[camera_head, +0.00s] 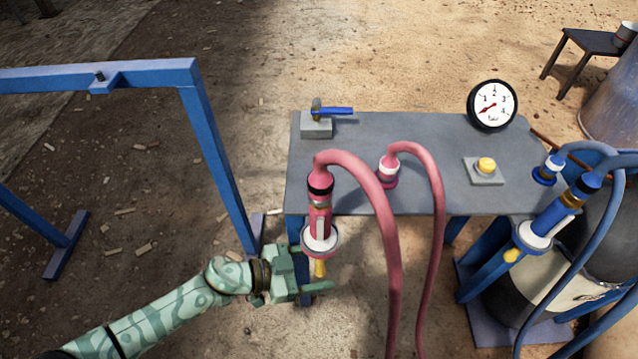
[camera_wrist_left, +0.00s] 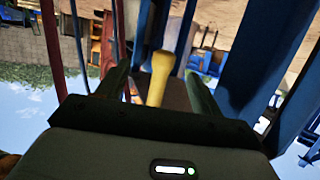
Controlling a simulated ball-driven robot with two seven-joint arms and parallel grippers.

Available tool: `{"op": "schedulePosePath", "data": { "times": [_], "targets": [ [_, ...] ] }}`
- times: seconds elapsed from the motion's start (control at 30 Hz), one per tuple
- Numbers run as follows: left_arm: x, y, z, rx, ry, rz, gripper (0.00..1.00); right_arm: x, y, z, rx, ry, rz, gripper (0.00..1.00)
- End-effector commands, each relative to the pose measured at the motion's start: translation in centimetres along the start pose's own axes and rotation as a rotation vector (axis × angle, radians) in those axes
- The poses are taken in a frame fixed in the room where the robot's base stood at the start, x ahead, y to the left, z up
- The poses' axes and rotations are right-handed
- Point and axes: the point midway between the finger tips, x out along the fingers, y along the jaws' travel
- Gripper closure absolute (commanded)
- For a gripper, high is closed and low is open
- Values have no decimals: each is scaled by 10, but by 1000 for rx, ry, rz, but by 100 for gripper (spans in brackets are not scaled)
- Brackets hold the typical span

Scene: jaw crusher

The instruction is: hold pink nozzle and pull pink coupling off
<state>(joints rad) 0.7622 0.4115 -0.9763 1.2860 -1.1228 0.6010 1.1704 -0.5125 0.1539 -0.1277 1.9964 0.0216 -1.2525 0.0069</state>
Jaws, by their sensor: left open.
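The pink nozzle (camera_head: 318,222) stands upright at the table's front left edge, in a white ring, with a yellow tip (camera_head: 320,268) below it. A pink hose (camera_head: 375,195) joins its top past a black band. A pink coupling with a white band (camera_head: 388,170) sits on the table to its right, with a second pink hose on it. My left gripper (camera_head: 312,274) is open at the nozzle's lower end. In the left wrist view the yellow tip (camera_wrist_left: 160,75) shows between its two spread fingers; contact cannot be told. My right gripper is not in view.
A blue nozzle (camera_head: 550,215) with blue hoses stands at right.

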Motion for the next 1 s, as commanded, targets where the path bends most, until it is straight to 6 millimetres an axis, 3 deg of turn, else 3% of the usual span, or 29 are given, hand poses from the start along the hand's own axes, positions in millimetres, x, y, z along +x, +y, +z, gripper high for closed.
{"op": "schedulePosePath", "data": {
  "times": [0.17,0.4,1.0],
  "targets": [
    [0,0,0,0,0,0,34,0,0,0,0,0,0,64],
    [0,0,0,0,0,0,98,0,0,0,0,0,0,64],
    [0,0,0,-1,0,0,99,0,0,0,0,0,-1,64]
  ]
}}
